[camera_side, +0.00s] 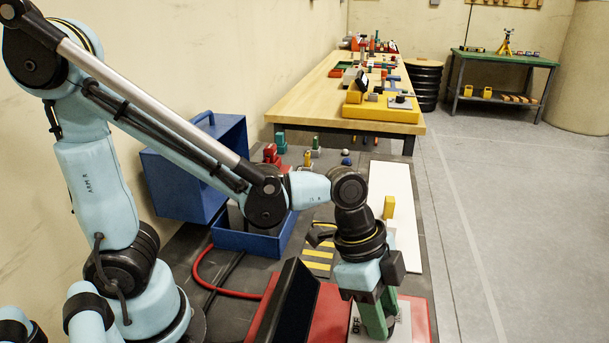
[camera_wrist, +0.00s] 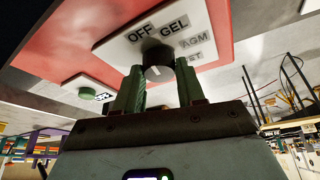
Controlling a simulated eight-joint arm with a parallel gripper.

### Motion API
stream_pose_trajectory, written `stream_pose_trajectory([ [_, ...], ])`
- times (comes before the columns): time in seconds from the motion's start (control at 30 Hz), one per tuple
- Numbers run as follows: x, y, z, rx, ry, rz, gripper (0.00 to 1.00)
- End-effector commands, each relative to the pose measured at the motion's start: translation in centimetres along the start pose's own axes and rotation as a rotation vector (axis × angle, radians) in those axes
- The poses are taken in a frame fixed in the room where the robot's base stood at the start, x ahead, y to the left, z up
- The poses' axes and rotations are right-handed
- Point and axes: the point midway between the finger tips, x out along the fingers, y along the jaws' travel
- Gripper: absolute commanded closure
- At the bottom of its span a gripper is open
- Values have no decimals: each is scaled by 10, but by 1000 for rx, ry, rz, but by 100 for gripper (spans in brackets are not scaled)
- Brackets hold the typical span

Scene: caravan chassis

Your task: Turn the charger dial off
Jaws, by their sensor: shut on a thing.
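The charger is a red box (camera_side: 421,312) with a white label plate (camera_wrist: 110,50) at the front of the bench. A dark round dial (camera_wrist: 157,57) with a white mark sits on the plate, ringed by the words OFF, GEL, AGM and a partly hidden one. My gripper (camera_wrist: 160,85) has its green fingers on both sides of the dial and is shut on it. In the side view my gripper (camera_side: 376,322) points down at the plate and hides the dial. I cannot tell which word the white mark points to.
A green button (camera_wrist: 86,92) sits on a small white plate beside the dial. A dark upright panel (camera_side: 288,305) stands left of my gripper. A blue tray (camera_side: 255,241), a red cable (camera_side: 200,275) and a yellow block (camera_side: 389,207) lie farther back.

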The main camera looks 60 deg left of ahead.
Motion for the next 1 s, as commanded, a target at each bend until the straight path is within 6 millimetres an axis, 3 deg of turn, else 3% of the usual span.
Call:
stream_pose_trajectory([
  [0.33,0,2,0,-128,4,-47,92],
  [0.87,0,2,0,-150,5,-55,92],
  [0.9,0,2,0,-150,5,-55,55],
  [1.0,0,2,0,-149,5,-56,40],
])
